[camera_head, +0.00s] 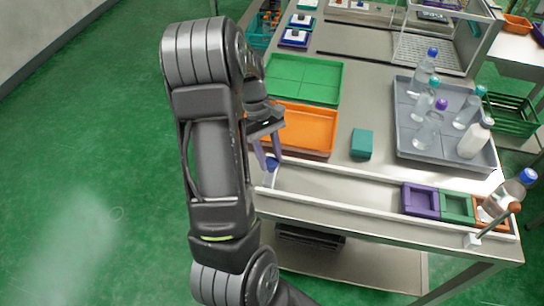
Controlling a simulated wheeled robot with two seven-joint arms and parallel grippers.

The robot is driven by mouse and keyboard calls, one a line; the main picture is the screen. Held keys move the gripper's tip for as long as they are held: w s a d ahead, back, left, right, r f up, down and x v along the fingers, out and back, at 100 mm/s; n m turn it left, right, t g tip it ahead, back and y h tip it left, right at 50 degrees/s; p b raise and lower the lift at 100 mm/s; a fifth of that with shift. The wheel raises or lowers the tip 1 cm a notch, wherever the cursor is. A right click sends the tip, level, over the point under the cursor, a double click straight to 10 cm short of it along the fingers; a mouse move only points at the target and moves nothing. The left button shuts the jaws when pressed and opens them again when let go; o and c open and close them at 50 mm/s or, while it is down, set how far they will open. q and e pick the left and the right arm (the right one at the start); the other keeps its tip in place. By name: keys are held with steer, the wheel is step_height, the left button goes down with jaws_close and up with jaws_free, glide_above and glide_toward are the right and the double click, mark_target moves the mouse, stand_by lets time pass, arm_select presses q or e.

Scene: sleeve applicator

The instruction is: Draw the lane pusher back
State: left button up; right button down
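A rod with a brown knob (514,208) and a white block (473,240) at its lower end, which looks like the lane pusher, lies slanted at the right end of the white-railed lane (340,188). My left gripper (269,157) is far from it, at the lane's left end. Its two purple fingers point down and stand apart, with a blue cap (271,164) on a clear body at their tips. I cannot tell whether they grip it. My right gripper is out of view.
Purple (421,201), green (457,207) and orange (489,213) square frames sit at the lane's right, beside a blue-capped bottle (509,194). A grey tray (403,120) holds several bottles. A teal block (362,143), orange tray (306,129) and green tray (303,79) lie behind the lane.

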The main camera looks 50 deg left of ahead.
arm_select(q)
steer(key=o, duration=0.4)
steer(key=shift+s+a, duration=0.25)
steer(key=shift+a, duration=0.05)
steer(key=shift+o, duration=0.2)
steer(key=shift+w, duration=0.1)
steer(key=shift+d, duration=0.1)
steer(key=shift+a+r, duration=0.25)
steer(key=shift+r, duration=0.2)
steer(key=b+v, duration=0.1)
steer(key=v, duration=0.6)
steer(key=shift+d, duration=0.1)
